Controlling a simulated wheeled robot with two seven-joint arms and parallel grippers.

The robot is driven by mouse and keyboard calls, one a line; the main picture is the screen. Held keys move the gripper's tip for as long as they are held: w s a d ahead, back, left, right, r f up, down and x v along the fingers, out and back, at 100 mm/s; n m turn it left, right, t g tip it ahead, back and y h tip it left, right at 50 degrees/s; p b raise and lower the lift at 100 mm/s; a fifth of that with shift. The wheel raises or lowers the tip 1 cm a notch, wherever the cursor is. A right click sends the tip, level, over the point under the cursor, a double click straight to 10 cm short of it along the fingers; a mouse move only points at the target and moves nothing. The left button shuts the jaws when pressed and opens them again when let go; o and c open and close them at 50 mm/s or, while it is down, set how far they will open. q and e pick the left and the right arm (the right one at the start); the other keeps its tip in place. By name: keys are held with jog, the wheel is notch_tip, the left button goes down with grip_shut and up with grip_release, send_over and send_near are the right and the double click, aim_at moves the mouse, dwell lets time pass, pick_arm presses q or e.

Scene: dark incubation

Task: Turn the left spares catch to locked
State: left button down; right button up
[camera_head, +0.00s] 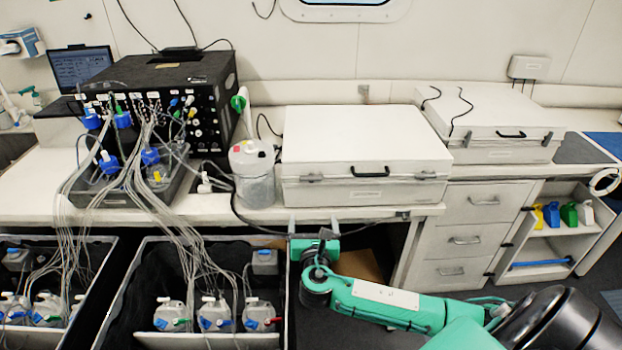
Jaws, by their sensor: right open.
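A white case (362,143) with a black handle (370,171) sits closed on the bench in the middle. Its left catch (312,178) and right catch (426,175) are small grey fittings on the front. I cannot tell from here whether the left catch is locked, and no label shows which case holds spares. My right gripper (314,226) is open and empty at the bench's front edge, below the left catch and apart from it. Its two pale fingers point up. My left gripper is not in view.
A second white case (500,125) stands to the right. A clear tub (253,172) stands close to the left of the middle case. A black cable runs along the bench front near my fingers. A black instrument (165,85) with many tubes is at left; bins with bottles stand below.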

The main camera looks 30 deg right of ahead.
notch_tip(320, 180, up, 2)
jog(key=p, duration=0.3)
send_near(311, 179)
jog(key=shift+n+h, duration=0.3)
jog(key=x, duration=0.6)
jog(key=shift+w+d+f, duration=0.1)
jog(key=shift+w, duration=0.15)
jog(key=shift+x, duration=0.85)
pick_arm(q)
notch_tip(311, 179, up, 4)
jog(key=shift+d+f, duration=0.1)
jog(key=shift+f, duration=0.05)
pick_arm(e)
jog(key=shift+f, duration=0.1)
jog(key=c, duration=1)
